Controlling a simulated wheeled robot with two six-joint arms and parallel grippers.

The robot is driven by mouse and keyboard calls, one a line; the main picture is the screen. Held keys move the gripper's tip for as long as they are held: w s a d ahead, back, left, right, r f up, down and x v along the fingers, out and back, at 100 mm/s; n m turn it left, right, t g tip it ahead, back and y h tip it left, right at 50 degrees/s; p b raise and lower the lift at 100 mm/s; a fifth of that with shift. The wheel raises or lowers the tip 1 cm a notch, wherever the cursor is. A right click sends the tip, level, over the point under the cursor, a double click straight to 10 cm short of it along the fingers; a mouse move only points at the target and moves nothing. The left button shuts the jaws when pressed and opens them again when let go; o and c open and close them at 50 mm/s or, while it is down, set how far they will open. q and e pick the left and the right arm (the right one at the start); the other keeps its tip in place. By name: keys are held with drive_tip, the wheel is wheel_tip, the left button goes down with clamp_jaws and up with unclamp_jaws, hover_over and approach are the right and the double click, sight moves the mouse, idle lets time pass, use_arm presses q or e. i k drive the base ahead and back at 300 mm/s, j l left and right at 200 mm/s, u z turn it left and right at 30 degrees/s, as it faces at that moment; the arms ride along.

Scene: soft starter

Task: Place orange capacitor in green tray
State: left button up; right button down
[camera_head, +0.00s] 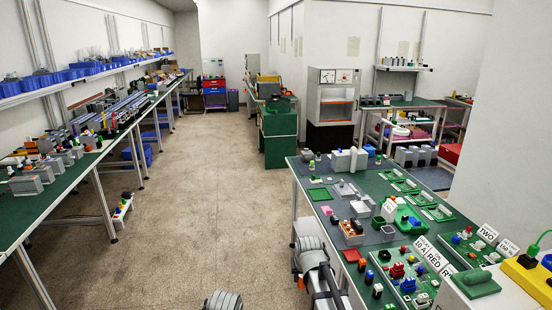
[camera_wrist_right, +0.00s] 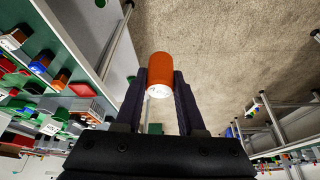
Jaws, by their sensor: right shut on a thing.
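My right gripper (camera_wrist_right: 160,90) is shut on the orange capacitor (camera_wrist_right: 160,70), a cylinder with a pale marked end face, gripped between two dark fingers in the right wrist view. A flat green tray (camera_head: 320,194) lies near the table's left edge. Other green trays, such as one with parts on it (camera_head: 409,226), lie further right; I cannot tell which the task means. My left gripper is out of view.
The green-topped table (camera_head: 336,173) is crowded with boards, blocks and label cards. A red flat piece (camera_head: 351,255) lies near its left edge. A yellow box (camera_head: 528,277) stands at the right. The floor (camera_head: 203,190) left of the table is mostly clear.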

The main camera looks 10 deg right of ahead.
sight(404, 213)
drive_tip(key=i, duration=1.55)
drive_tip(key=i+z, duration=0.2)
drive_tip(key=i, duration=0.3)
drive_tip(key=z, duration=1.1)
drive_tip(key=i, duration=0.5)
